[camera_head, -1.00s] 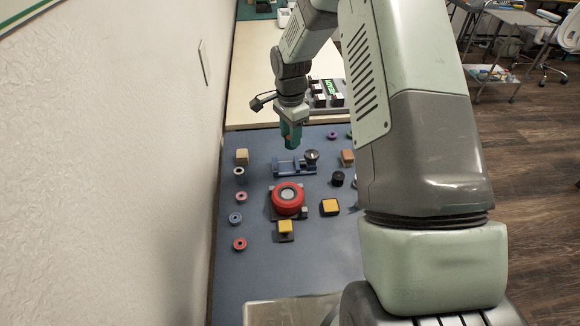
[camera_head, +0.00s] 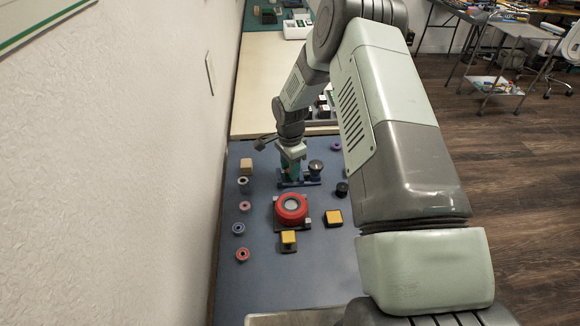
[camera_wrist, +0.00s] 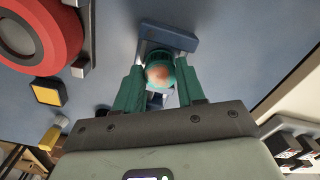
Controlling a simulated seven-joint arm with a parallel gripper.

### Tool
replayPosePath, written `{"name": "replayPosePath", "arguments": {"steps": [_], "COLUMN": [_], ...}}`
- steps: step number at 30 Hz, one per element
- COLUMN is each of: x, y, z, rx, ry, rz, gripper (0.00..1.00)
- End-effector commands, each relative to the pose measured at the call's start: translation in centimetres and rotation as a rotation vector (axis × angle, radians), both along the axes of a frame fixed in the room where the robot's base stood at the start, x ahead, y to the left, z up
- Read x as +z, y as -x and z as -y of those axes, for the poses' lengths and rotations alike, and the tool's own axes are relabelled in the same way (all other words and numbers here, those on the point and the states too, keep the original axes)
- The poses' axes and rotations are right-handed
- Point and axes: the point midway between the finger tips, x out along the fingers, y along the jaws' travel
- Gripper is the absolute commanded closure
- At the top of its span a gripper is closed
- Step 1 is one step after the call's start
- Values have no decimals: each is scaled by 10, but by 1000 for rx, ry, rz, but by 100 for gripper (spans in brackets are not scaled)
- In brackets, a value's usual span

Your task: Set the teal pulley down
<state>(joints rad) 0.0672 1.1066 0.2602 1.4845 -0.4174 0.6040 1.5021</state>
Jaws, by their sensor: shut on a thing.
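My gripper (camera_wrist: 160,82) has teal fingers and is shut on the teal pulley (camera_wrist: 158,56), a rounded teal piece with a tan-orange middle facing the wrist camera. In the head view my gripper (camera_head: 292,176) points down just above or at the blue fixture (camera_head: 312,183). The fixture (camera_wrist: 168,36) also shows beyond the pulley in the wrist view. I cannot tell whether the pulley touches it. In the head view the pulley is hard to tell apart from the teal fingers.
A red round piece (camera_head: 291,208) sits in front of the fixture, with yellow-topped blocks (camera_head: 333,217) nearby. Several small spools (camera_head: 239,228) line the left side by the wall. A black knob (camera_head: 316,166) stands at the fixture's right. The mat's front is clear.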

Motion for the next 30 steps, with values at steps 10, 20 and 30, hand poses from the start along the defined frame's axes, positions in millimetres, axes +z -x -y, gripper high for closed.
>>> {"name": "replayPosePath", "arguments": {"steps": [10,20,30], "x": [-3,15,86], "y": [0,-1,0], "z": [0,-1,-1], "rx": [1,1,1], "ry": [0,0,0], "rz": [0,3,4], "gripper": [35,35,35]}}
